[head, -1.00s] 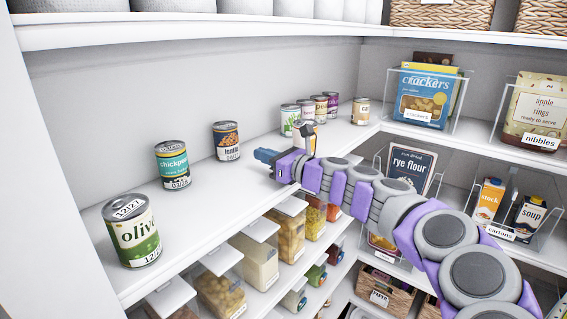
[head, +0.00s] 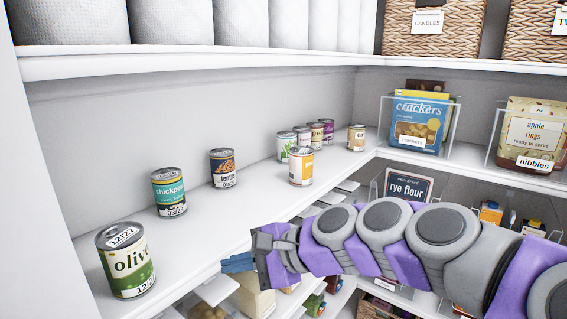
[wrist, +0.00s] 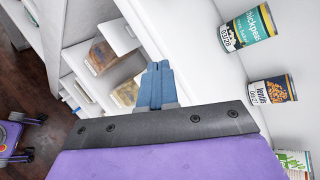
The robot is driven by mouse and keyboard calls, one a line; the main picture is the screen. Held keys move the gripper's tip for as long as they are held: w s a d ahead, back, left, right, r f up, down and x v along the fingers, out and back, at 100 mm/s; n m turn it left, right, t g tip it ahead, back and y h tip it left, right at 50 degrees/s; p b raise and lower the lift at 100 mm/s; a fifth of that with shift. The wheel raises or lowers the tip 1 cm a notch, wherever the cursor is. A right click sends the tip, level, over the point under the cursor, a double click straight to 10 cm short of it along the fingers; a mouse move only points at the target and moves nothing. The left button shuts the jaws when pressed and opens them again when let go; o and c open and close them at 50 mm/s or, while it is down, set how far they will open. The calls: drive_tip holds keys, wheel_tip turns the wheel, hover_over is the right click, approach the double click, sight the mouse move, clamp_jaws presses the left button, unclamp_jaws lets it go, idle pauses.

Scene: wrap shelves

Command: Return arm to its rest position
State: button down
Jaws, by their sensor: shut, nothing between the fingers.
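My gripper (head: 238,263) is at the lower middle of the head view, in front of the shelf's front edge and apart from the cans. Its blue fingers also show in the wrist view (wrist: 154,84), close together and empty. My purple and grey arm runs from it to the right edge of the head view. On the white shelf (head: 205,225) stand an olive can (head: 127,262), a chickpea can (head: 169,193), a lentil can (head: 222,168) and an orange-labelled can (head: 301,167). All are upright.
Several more cans (head: 302,135) stand at the shelf's far end. Clear bins with crackers (head: 418,120) and rye flour (head: 408,186) are on the right shelves. Lidded containers (head: 250,297) are below my gripper. Wicker baskets (head: 437,30) are above.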

drive_tip(key=s+d+f+n+g+h+b, duration=0.1)
drive_tip(key=s+d+f+n+g+h, duration=0.35)
drive_tip(key=s+d+f, duration=0.75)
drive_tip(key=s+d+f+n+g+h, duration=0.1)
drive_tip(key=s+d+f+n+h, duration=0.65)
drive_tip(key=s, duration=0.65)
wheel_tip(320, 180, down, 18)
drive_tip(key=d+m+b, duration=0.2)
drive_tip(key=b, duration=1.5)
drive_tip(key=shift+w+d+f, duration=0.2)
drive_tip(key=shift+d+f, duration=0.05)
